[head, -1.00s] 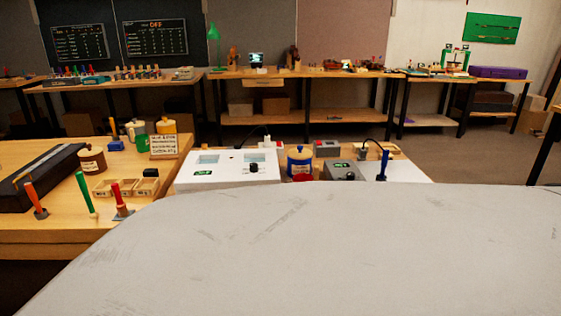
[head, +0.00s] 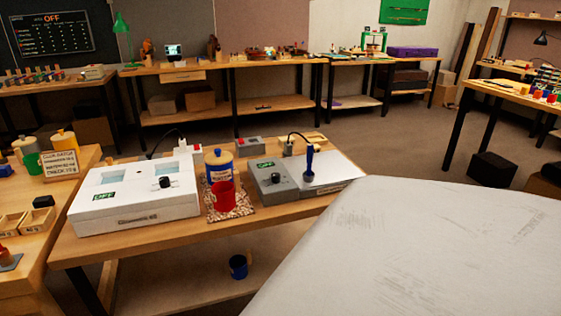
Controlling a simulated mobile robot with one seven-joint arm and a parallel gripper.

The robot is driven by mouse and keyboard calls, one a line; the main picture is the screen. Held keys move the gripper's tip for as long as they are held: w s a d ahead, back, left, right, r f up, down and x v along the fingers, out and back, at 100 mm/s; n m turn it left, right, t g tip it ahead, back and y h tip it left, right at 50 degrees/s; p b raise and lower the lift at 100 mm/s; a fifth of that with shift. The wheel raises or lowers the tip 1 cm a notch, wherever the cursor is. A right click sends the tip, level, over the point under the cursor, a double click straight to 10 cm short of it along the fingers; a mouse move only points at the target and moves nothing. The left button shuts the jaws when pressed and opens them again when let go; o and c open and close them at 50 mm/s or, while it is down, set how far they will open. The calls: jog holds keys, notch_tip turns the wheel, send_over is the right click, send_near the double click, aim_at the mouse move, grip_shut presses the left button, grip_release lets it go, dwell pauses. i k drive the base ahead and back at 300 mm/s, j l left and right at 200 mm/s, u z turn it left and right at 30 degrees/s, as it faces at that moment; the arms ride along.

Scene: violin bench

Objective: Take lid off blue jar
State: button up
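The blue jar (head: 219,177) stands upright on the small bench in the head view, between a white box and a grey control box. Its tan lid (head: 218,157) sits on top. A red cup (head: 222,197) stands right in front of the jar and hides its lower part. My gripper is not in view.
The white box (head: 130,192) with an OFF label is left of the jar. The grey control box (head: 273,182) and a dark blue-handled tool (head: 309,163) are to the right. A dark blue cup (head: 238,267) is on the lower shelf. A large pale surface fills the lower right.

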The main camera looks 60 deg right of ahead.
aim_at(219, 157)
jog(key=z, duration=1.35)
jog(key=i+z, duration=0.2)
jog(key=i, duration=0.3)
jog(key=i+j+z, duration=0.15)
jog(key=i, duration=0.3)
jog(key=i+j+z, duration=0.2)
jog(key=i, duration=0.3)
jog(key=j, duration=0.1)
